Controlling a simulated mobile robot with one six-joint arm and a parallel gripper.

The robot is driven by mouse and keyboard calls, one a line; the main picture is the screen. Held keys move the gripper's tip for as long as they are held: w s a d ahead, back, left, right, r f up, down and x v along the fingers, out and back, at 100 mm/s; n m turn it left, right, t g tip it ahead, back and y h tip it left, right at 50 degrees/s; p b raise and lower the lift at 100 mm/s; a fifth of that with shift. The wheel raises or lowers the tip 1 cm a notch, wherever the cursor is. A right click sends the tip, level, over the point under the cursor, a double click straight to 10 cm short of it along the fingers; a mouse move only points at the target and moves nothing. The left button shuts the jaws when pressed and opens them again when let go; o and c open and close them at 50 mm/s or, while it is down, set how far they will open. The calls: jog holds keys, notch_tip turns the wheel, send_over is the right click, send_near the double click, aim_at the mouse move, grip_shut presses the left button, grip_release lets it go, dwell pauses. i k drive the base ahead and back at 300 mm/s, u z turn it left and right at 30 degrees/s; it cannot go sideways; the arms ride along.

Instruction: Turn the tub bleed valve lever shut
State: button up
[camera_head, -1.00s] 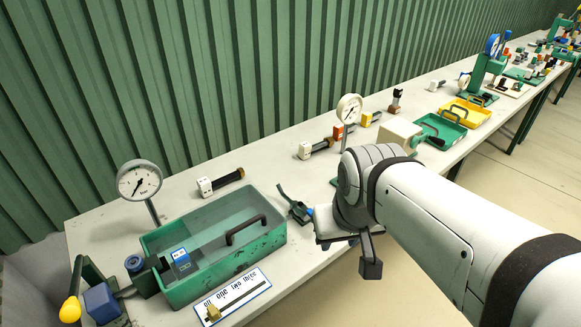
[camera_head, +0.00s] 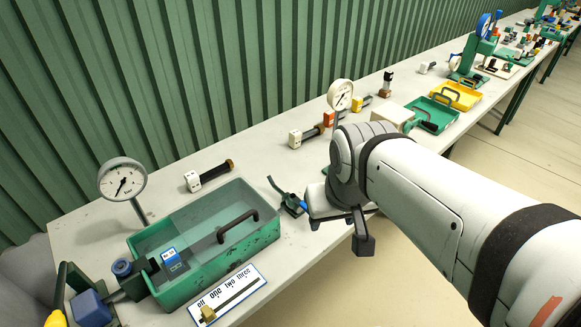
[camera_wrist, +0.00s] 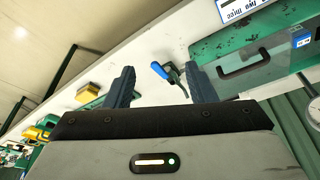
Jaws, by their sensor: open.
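A small dark fitting with a blue-tipped lever (camera_head: 301,205) lies on the bench just right of the green tub (camera_head: 178,290); I take it for the bleed valve lever. In the wrist view the blue lever (camera_wrist: 159,70) slants between the two dark fingers of my gripper (camera_wrist: 163,78), beyond their tips. The grey valve body (camera_wrist: 175,75) shows beside it, close to the right finger. My gripper is open and empty, and nothing touches the fingers visibly. The tub shows at upper right in the wrist view (camera_wrist: 262,75).
A label plate with a brass piece (camera_head: 232,290) lies before the tub. A gauge (camera_head: 122,181) stands behind it, and a blue valve block with a yellow-tipped handle (camera_head: 90,308) is at left. Green and yellow trays (camera_head: 455,97) stand farther right. Bench around the lever is mostly clear.

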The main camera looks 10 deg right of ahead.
aim_at(294, 198)
jog(key=u, duration=0.1)
jog(key=k, duration=0.8)
jog(key=u, duration=0.75)
jog(key=i, duration=0.5)
jog(key=z, duration=0.05)
